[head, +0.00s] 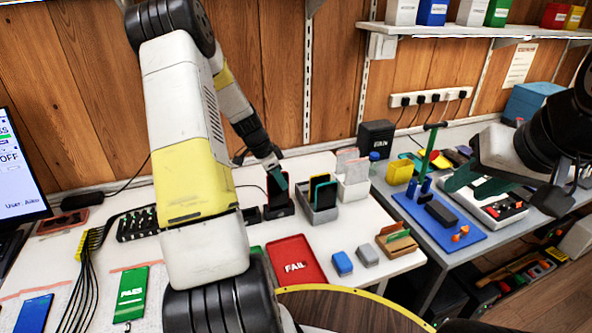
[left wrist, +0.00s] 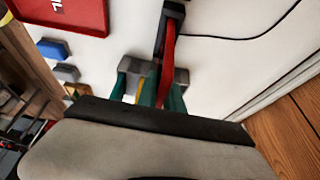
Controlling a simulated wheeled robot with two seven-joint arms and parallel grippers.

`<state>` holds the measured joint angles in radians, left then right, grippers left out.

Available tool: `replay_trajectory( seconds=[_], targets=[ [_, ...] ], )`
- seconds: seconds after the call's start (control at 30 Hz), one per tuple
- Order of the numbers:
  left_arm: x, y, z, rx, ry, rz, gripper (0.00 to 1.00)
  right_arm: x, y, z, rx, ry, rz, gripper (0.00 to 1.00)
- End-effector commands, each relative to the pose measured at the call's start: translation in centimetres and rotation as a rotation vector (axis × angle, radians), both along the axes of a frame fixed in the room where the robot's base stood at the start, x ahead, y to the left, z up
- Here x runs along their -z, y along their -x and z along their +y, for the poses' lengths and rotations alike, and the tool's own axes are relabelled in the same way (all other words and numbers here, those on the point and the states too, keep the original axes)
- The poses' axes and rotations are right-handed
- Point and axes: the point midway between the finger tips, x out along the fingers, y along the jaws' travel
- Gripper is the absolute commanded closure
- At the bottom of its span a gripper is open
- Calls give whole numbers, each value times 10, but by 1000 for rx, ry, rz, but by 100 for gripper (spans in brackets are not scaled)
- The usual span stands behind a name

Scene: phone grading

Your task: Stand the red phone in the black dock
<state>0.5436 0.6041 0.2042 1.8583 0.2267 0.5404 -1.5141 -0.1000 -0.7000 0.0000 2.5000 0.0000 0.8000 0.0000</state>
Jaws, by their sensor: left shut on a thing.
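The red phone (head: 275,189) stands nearly upright at the black dock (head: 278,212), its dark screen facing the head camera. Its lower end meets the dock; whether it is fully seated I cannot tell. In the left wrist view the red phone (left wrist: 168,52) shows edge-on, reaching to the dock (left wrist: 174,10). My left gripper (head: 278,176) is shut on the phone's upper part, with teal fingers on either side. My right gripper (head: 478,183) is open and empty above the blue mat and white tray on the right.
A grey holder (head: 320,214) with other phones stands just right of the dock. A white bin (head: 352,188) is behind it. The red FAIL tray (head: 296,262) lies in front. Blue (head: 342,263) and grey blocks lie to the right. A black rack (head: 138,225) is on the left.

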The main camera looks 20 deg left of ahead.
Motion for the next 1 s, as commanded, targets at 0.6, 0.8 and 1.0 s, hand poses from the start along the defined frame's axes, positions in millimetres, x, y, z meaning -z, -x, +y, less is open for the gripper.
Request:
replay_trajectory(
  seconds=[0.6, 0.8, 1.0],
  targets=[
    [12, 0, -1, 0, 1, -1, 100, 0, 0, 0, 0, 0, 0, 64],
    [12, 0, 0, 0, 0, 0, 64, 0, 0, 0, 0, 0, 0, 64],
    [13, 0, 0, 0, 1, 1, 64, 0, 0, 0, 0, 0, 0, 64]
  ],
)
